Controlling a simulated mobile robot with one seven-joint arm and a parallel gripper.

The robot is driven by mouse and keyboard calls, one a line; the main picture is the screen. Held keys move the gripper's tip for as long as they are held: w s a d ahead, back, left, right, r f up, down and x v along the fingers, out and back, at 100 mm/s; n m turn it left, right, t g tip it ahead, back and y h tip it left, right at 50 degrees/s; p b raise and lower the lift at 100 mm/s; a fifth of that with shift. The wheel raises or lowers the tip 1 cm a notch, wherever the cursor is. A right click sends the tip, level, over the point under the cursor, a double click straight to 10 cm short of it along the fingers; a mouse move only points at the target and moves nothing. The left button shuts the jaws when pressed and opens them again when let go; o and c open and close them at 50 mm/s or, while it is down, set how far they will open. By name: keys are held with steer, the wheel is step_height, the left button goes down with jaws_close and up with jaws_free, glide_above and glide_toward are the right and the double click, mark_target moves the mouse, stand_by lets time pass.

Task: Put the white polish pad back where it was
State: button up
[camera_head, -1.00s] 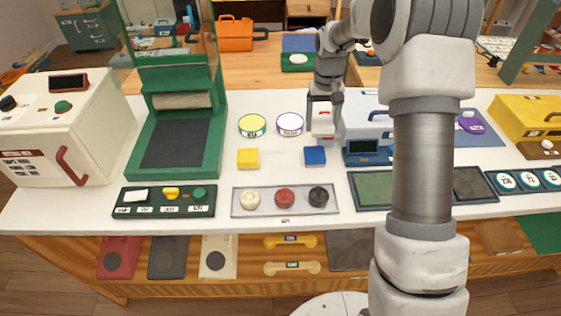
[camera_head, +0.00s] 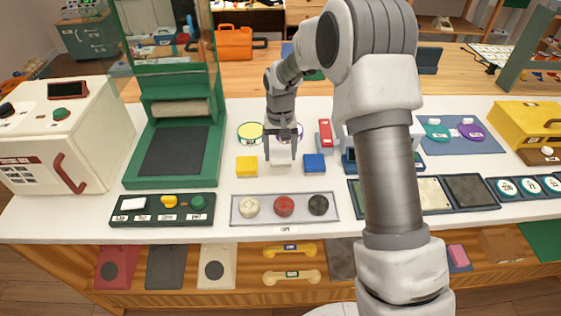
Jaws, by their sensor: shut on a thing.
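My gripper (camera_head: 281,152) is shut on the white polish pad (camera_head: 281,160), a small white block that shows just below the fingers. The pad is between the yellow pad (camera_head: 246,167) on its left and the blue pad (camera_head: 314,164) on its right, in line with them. It is at or just above the white tabletop; I cannot tell whether it touches. The fingers hide part of the pad.
A grey tray (camera_head: 236,210) with white, red and black knobs lies in front. A yellow-lidded tin (camera_head: 250,132) and a partly hidden purple-rimmed tin (camera_head: 299,132) stand behind. A red-topped block (camera_head: 325,134) stands to the right. The green press (camera_head: 130,178) is at left.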

mark_target(281, 162)
steer(key=shift+f, duration=1.85)
steer(key=shift+f, duration=0.15)
steer(key=o, duration=1.3)
steer(key=shift+o, duration=0.2)
